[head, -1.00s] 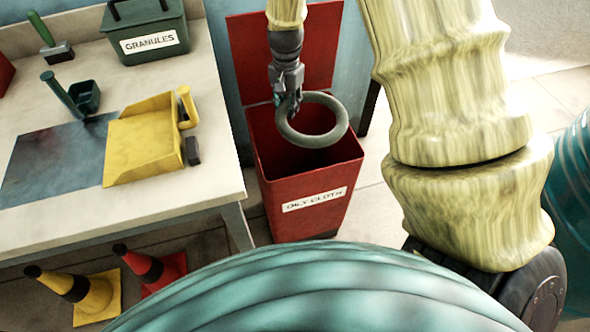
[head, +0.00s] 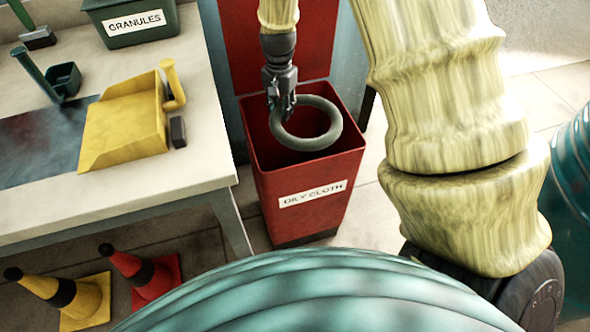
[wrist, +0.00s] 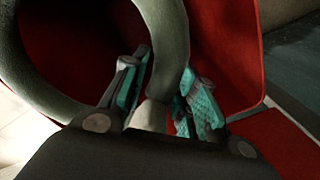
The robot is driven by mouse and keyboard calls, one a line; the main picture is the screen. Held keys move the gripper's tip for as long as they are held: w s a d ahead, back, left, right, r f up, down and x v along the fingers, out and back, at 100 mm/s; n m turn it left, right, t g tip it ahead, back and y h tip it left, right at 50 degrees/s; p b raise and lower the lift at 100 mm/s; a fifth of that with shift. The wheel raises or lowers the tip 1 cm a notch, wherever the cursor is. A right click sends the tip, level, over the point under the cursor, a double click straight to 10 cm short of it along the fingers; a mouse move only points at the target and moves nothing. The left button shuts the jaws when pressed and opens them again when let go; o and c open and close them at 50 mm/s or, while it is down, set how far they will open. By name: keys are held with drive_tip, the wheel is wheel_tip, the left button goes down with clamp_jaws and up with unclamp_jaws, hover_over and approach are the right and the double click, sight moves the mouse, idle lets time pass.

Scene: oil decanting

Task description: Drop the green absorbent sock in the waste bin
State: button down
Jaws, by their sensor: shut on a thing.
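The green absorbent sock (head: 331,133) is a dull green ring. My gripper (head: 281,112) is shut on its left side and holds it over the open mouth of the red waste bin (head: 312,205), labelled "OILY CLOTH". The bin's lid (head: 275,35) stands open behind it. In the wrist view the sock (wrist: 170,30) passes between the two teal-padded fingers of my gripper (wrist: 160,100), with the red bin interior beyond. The bottom of the bin is dark and hard to make out.
A workbench (head: 180,185) at the left carries a yellow dustpan (head: 125,125), a green granules box (head: 135,22) and a green scoop (head: 62,80). Cones (head: 150,275) stand on the floor below. A teal drum (head: 575,180) is at the right.

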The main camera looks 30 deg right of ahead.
drive_tip(key=c, duration=1)
unclamp_jaws()
drive_tip(key=shift+c, duration=0.2)
wheel_tip(320, 180, up, 12)
drive_tip(key=shift+d, duration=0.15)
